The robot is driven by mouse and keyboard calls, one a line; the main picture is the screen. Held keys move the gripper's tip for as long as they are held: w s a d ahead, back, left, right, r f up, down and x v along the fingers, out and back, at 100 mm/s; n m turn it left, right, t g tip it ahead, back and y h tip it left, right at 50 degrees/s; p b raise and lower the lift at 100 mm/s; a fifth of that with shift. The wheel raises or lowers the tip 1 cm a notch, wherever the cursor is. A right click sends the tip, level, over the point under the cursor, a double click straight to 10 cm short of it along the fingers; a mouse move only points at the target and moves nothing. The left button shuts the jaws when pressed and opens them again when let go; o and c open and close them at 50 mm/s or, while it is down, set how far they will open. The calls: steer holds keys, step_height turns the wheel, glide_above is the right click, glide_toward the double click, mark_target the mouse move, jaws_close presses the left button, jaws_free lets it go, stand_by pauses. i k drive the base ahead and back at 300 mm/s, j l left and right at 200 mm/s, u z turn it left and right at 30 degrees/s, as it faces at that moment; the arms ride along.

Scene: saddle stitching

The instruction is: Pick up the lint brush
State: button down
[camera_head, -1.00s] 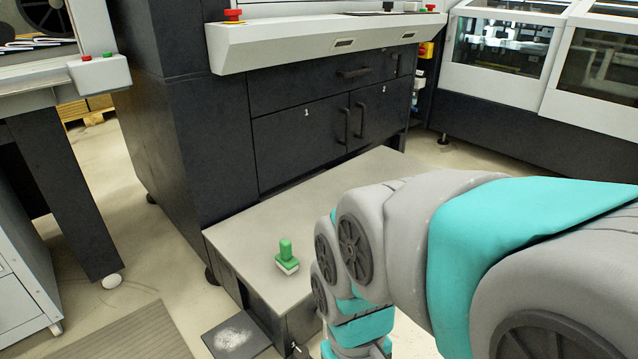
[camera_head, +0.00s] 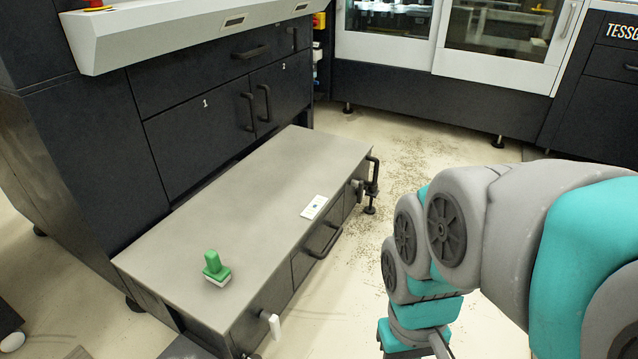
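The lint brush (camera_head: 215,267) is a small block with a green upright handle and a pale base. It stands on the near left part of the grey bench top (camera_head: 215,225). My grey and teal arm reaches in from the right, and its lower end is to the right of the bench, apart from the brush. Only a small part near my gripper shows at the bottom edge; the fingers are out of frame.
A small white card (camera_head: 314,207) lies on the bench's right part. Handles and a clamp (camera_head: 371,186) stick out from its front and right end. A dark cabinet (camera_head: 205,130) stands behind. The floor (camera_head: 385,150) right of the bench is littered with small bits.

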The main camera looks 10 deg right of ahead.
mark_target(214, 272)
steer(key=k+l+u, duration=0.1)
steer(key=u, duration=1)
steer(key=k+l, duration=0.2)
steer(key=k, duration=0.3)
steer(key=k+l, duration=0.25)
steer(key=k, duration=0.3)
